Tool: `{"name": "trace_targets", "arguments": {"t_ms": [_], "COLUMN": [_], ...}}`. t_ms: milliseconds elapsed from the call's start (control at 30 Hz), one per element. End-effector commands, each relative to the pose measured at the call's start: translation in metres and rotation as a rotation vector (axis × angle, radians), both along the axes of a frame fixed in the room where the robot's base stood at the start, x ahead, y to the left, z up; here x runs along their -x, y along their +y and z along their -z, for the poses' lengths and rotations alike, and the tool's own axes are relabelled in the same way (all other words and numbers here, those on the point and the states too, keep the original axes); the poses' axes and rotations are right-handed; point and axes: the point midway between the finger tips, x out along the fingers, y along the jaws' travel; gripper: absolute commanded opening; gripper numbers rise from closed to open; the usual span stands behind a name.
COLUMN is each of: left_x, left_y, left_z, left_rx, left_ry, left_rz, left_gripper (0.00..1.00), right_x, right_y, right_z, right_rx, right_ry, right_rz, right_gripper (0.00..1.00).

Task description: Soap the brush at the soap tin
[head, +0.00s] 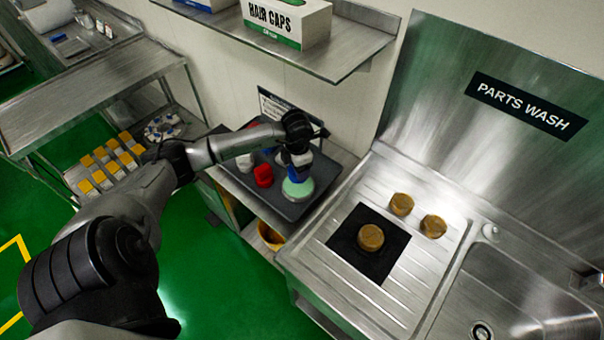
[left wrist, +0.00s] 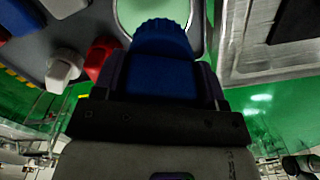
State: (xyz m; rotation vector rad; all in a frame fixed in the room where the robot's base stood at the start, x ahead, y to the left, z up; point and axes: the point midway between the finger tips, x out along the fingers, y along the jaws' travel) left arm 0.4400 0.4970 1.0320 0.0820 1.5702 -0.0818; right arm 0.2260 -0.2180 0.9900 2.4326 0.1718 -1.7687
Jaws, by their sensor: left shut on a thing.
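My left gripper (head: 297,162) is over the dark tray (head: 285,208) on the small side bench. It is shut on a blue brush (head: 295,177), which also shows in the left wrist view (left wrist: 162,62) between the fingers. The round soap tin (head: 298,190), with pale green soap, is directly below the brush; its rim and soap show at the top of the left wrist view (left wrist: 152,10). The brush head overlaps the tin in both views; I cannot tell whether the bristles touch the soap. My right gripper is not in view.
A red brush (head: 263,175) and a white one (head: 245,161) stand left of the tin. The parts-wash sink drainboard (head: 330,278) is to the right, with a black mat (head: 345,243) and brass-coloured round parts (head: 402,204). A shelf (head: 330,62) hangs above.

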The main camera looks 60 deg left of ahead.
Motion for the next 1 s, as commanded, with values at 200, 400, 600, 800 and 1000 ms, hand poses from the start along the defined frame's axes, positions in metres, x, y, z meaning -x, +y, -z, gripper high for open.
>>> {"name": "trace_targets", "arguments": {"t_ms": [200,400,600,800,1000], "left_x": [-0.004,-0.005,-0.005,-0.005,-0.005], "left_y": [0.007,0.01,0.01,0.01,0.01], "left_z": [-0.002,-0.002,0.005,0.019,0.037], "left_rx": [0.0,0.001,0.001,0.001,0.002], "left_ry": [-0.002,-0.001,-0.001,0.0,-0.001], "left_rz": [-0.263,-0.37,-0.389,-0.388,-0.387], "left_gripper": [0.46,0.46,0.46,0.46,0.46], "right_x": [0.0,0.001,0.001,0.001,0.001], "right_y": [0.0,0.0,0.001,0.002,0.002], "right_z": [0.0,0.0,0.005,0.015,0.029], "right_rx": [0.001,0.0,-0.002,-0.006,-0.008], "right_ry": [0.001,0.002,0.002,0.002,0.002], "right_rz": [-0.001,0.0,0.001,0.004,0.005], "right_gripper": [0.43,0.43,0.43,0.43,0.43]}}
